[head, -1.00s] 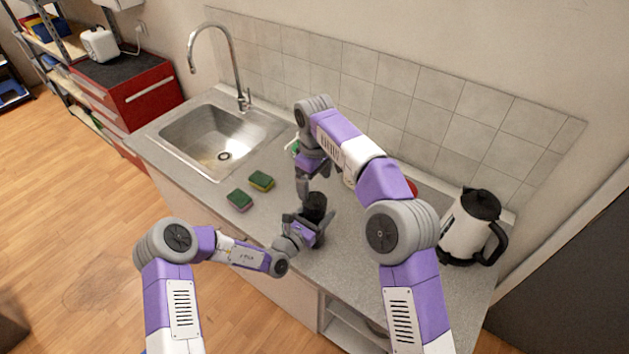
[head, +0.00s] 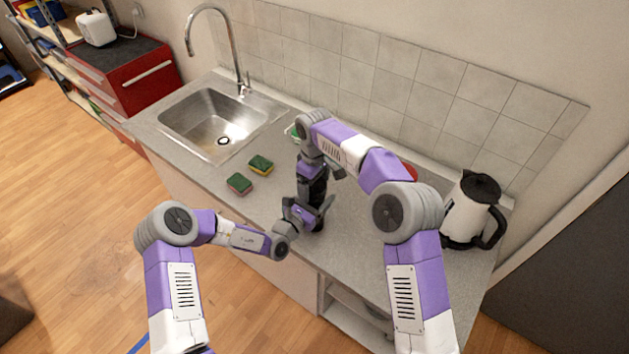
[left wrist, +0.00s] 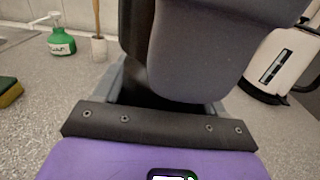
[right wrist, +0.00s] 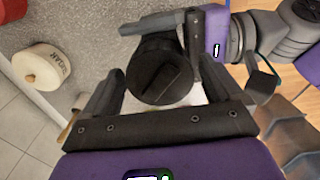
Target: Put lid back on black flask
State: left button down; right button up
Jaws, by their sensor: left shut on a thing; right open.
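The black flask (head: 319,222) stands upright over the counter, mostly hidden in the head view by my grippers. My left gripper (head: 318,212) is shut on its side; its fingers (right wrist: 172,28) show against the flask in the right wrist view. My right gripper (head: 316,190) is directly above, pointing down, with its open fingers (right wrist: 165,90) on either side of the flask's top. The right wrist view shows a round black top with a raised ridge, which looks like the lid (right wrist: 160,72) seated on the flask. Large dark shapes fill the left wrist view's middle.
Two sponges (head: 239,184) (head: 261,165) lie left of the flask, near the sink (head: 215,122). A white kettle (head: 466,218) stands at right. The counter front right is clear.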

jog(key=c, duration=1.1)
jog(key=o, duration=1.2)
jog(key=shift+o, duration=0.2)
jog(key=shift+r, duration=0.1)
notch_tip(320, 180, up, 12)
pick_arm(q)
grip_release()
jog(key=shift+s, duration=0.1)
jog(key=v, duration=0.7)
jog(key=shift+s+a, duration=0.15)
jog(key=shift+a, duration=0.05)
pick_arm(e)
jog(key=shift+f, duration=0.3)
